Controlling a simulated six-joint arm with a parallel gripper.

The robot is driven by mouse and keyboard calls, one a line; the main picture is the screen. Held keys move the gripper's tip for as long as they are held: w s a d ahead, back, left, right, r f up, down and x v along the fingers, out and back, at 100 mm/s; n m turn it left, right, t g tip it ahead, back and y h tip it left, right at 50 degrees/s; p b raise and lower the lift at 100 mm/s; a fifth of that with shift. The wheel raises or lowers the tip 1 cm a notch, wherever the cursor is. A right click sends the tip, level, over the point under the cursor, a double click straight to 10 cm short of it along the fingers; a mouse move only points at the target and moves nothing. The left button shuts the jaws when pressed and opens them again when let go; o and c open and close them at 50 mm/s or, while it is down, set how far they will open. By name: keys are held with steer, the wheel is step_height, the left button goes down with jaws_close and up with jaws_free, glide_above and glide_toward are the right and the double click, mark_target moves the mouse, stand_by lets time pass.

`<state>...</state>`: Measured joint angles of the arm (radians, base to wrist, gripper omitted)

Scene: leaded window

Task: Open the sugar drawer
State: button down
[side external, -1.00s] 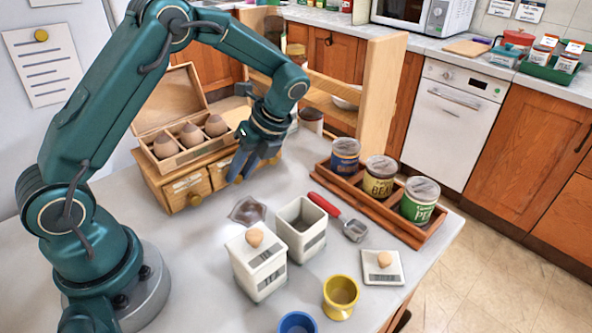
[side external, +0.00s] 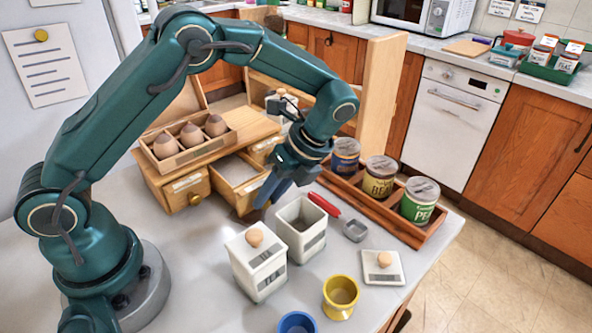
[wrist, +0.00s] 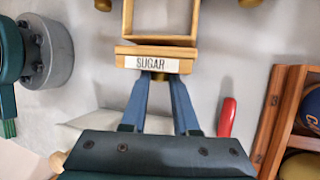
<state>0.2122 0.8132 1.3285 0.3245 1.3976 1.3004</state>
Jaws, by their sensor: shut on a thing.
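The sugar drawer (side external: 237,172) is slid out from the small wooden cabinet (side external: 152,178), with its pale inside showing. In the wrist view its front (wrist: 150,63) bears the label SUGAR. My gripper (side external: 265,197) is in front of the drawer. In the wrist view its two blue fingers (wrist: 159,80) are closed on the drawer's knob (wrist: 160,76), just below the label. In the side view the gripper hides the knob and part of the drawer front.
White canisters (side external: 259,264) stand close in front of my gripper, with a red-handled scoop (side external: 325,204) to their right. A wooden rack with several tins (side external: 379,178) lies further right. An egg box (side external: 188,145) sits on the cabinet.

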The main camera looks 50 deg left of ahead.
steer(key=c, duration=0.7)
jaws_free()
steer(key=shift+o, duration=0.2)
steer(key=shift+r, duration=0.1)
steer(key=shift+v, duration=2.5)
steer(key=shift+w, duration=0.1)
